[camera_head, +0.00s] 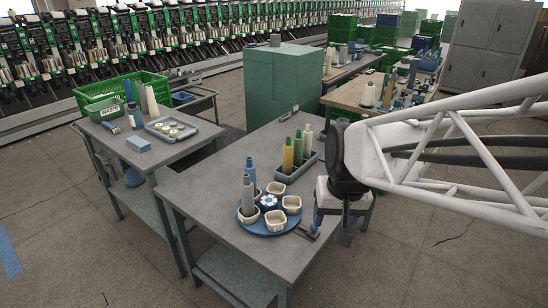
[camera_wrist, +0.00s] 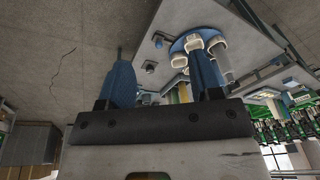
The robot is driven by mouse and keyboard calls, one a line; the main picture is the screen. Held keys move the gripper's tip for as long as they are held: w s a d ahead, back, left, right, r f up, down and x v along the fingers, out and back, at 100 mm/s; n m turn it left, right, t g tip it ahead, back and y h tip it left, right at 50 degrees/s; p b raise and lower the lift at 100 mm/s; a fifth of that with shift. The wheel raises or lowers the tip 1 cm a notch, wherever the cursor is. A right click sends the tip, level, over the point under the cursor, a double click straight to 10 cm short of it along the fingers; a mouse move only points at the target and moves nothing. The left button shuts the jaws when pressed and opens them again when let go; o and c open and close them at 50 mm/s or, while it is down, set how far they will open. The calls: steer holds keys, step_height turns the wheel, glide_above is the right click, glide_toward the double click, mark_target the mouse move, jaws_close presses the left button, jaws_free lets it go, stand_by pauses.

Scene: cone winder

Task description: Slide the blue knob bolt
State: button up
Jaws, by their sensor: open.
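I cannot make out the blue knob bolt for certain. A small dark fitting (camera_head: 308,233) sits on the grey table near its front right edge, beside the blue round tray (camera_head: 243,223); its details are too small to tell. The tray has a blue hub (camera_head: 268,202) at its middle. My gripper (camera_head: 332,226) hangs at the table's right edge, just right of the fitting. In the wrist view my gripper (camera_wrist: 163,75) shows two blue fingers wide apart with nothing between them. Small dark fittings (camera_wrist: 150,67) show on the table beyond the fingers; the right finger covers part of the tray.
White cups (camera_head: 276,221) stand on the tray, with grey-blue tubes (camera_head: 249,192) at its left. A grey rack (camera_head: 293,175) of yellow and green cones stands behind. A green cabinet (camera_head: 280,85) is at the back. The table's left front is bare.

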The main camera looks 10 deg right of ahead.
steer(key=w+d+f+m, duration=0.2)
steer(key=w+d+f, duration=0.1)
steer(key=w+f, duration=0.8)
steer(key=w+d+f+m+g+y, duration=0.1)
steer(key=w+d+f+m, duration=0.2)
steer(key=w+f, duration=0.8)
steer(key=shift+w+d, duration=0.25)
steer(key=shift+w, duration=0.8)
steer(key=shift+w+a+f, duration=0.15)
steer(key=shift+a+f, duration=0.05)
steer(key=shift+f, duration=1.05)
steer(key=shift+w+a+f, duration=0.1)
steer(key=shift+a+f, duration=0.1)
steer(key=shift+f, duration=1.1)
steer(key=shift+w+a+f, duration=0.15)
steer(key=shift+a+f, duration=0.05)
steer(key=shift+f, duration=1.05)
